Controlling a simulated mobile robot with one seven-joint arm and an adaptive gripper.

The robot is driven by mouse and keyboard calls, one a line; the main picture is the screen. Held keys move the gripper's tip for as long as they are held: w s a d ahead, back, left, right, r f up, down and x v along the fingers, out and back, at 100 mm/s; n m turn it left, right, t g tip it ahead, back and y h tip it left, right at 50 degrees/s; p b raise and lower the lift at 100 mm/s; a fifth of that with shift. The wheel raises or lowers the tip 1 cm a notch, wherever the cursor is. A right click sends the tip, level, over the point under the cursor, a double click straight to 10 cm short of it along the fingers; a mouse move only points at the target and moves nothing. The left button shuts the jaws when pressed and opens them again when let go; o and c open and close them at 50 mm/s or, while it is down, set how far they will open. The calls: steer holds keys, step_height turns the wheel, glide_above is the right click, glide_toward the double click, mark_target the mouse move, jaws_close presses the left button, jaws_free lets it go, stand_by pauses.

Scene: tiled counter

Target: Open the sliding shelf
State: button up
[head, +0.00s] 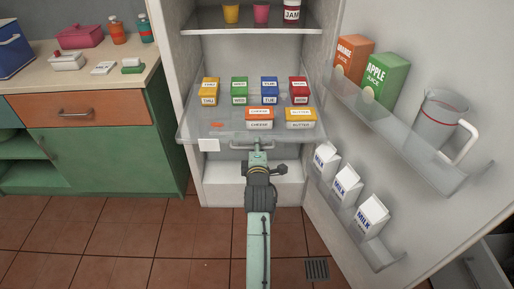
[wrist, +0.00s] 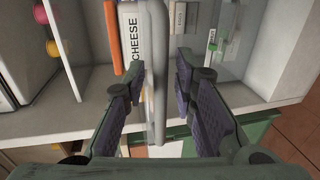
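The sliding shelf (head: 190,128) is a clear glass tray in the open fridge, holding several small colored boxes. Its front edge appears to stick out a little past the fridge's side walls. A light grey bar handle (head: 238,147) runs along its front. My gripper (head: 258,155) is at this handle, reaching in from the front. In the wrist view the handle (wrist: 156,100) passes between the two fingers of my gripper (wrist: 157,72). The fingers are apart, with a visible gap on each side of the bar. The fingertips' depth relative to the bar is hard to judge.
The open fridge door (head: 420,50) stands at right, its racks holding juice cartons, a pitcher (head: 440,112) and milk cartons (head: 346,187). A green cabinet (head: 105,158) with a counter is at left. An upper shelf (head: 215,20) holds cups and jam. Tiled floor in front is clear.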

stand_by(0.3)
steer(key=v, duration=1.2)
